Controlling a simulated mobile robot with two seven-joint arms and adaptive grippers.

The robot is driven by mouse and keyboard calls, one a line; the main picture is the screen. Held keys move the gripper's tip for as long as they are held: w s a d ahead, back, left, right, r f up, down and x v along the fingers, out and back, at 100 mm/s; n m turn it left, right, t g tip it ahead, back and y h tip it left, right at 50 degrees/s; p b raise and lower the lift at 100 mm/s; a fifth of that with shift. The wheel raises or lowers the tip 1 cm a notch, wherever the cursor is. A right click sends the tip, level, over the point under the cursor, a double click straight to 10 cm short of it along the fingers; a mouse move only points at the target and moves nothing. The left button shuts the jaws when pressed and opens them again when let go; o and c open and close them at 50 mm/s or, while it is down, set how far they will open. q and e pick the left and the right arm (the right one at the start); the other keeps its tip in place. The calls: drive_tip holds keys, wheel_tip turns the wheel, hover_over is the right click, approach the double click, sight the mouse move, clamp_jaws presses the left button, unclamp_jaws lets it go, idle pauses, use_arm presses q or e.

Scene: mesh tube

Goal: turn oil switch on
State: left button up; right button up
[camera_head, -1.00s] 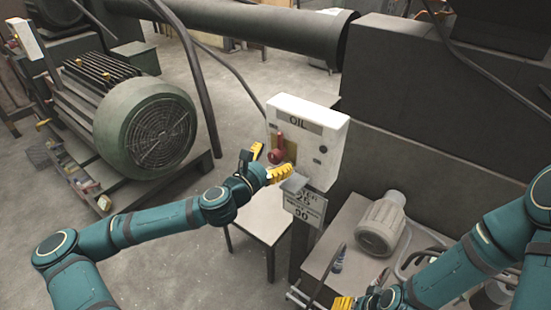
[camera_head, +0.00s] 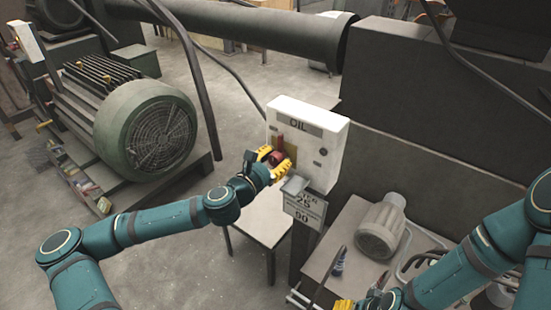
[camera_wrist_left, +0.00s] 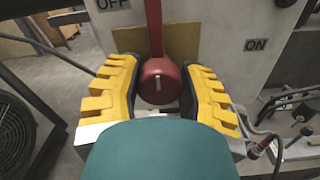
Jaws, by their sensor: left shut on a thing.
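The oil switch is a red handle (camera_head: 277,158) on the front of a white box (camera_head: 330,140) marked OIL. In the left wrist view the red handle (camera_wrist_left: 160,82) has a round end between my fingers and a straight bar running up from it. An OFF label (camera_wrist_left: 113,4) is at upper left and an ON label (camera_wrist_left: 256,45) at right. My left gripper (camera_head: 276,166) is at the box front, with its yellow fingers (camera_wrist_left: 163,92) on either side of the handle's round end, shut on it. My right gripper (camera_head: 344,304) is partly cut off at the bottom edge.
A sign plate (camera_head: 303,205) hangs just below the box. A small table (camera_head: 258,218) stands below my left wrist. A grey motor (camera_head: 381,228) sits on a bench to the right. A large green motor (camera_head: 150,130) stands at left.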

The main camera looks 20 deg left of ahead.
use_arm(q)
drive_tip(key=shift+r, duration=0.1)
drive_tip(key=m+p, duration=0.1)
drive_tip(key=m, duration=0.7)
drive_tip(key=shift+d+m+p, duration=0.1)
drive_tip(key=shift+m+p, duration=0.2)
drive_tip(key=m, duration=0.4)
drive_tip(key=shift+m, duration=2.5)
drive_tip(key=o, duration=1.2)
drive_tip(key=shift+f, duration=0.2)
